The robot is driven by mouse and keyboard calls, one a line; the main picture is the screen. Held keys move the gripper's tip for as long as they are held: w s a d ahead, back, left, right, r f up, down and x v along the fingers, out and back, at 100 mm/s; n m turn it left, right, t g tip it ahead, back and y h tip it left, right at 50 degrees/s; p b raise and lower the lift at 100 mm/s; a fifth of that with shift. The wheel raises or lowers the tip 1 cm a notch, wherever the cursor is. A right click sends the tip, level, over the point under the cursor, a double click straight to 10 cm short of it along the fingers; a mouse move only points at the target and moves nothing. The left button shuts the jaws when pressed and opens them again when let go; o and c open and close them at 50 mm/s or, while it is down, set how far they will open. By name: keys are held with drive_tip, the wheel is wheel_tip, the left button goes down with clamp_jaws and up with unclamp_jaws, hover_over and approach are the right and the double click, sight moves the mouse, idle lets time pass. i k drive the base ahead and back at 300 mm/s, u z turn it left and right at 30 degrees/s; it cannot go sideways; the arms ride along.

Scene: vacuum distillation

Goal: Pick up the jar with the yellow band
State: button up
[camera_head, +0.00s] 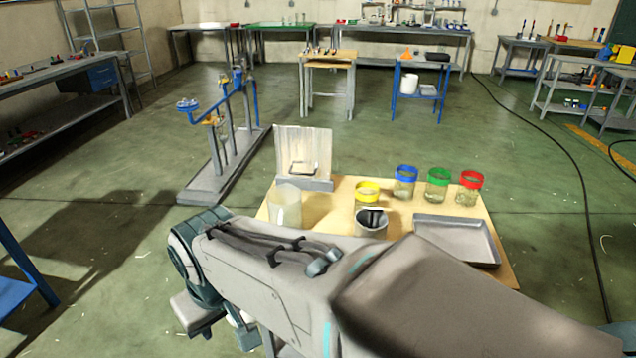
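The jar with the yellow band (367,190) stands upright on the light wooden table (335,192). It is clear glass with the yellow band around its top. A grey cup (371,226) with dark things in it stands in front and hides its lower part. My arm stretches across the front of the picture, from lower right to left, and covers the near part of the table. The arm's bent wrist end is left of the table. I cannot make out gripper fingers; they are out of sight behind or below my arm.
Jars with blue (405,180), green (438,184) and red (469,187) bands stand right of the yellow one. A grey tray (457,219) lies at front right. A clear beaker (286,205) and a balance (303,165) stand left. Open floor surrounds the table.

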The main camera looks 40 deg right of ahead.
sight(366, 201)
drive_tip(key=z, duration=0.85)
drive_tip(key=i, duration=0.85)
drive_tip(key=z, duration=0.95)
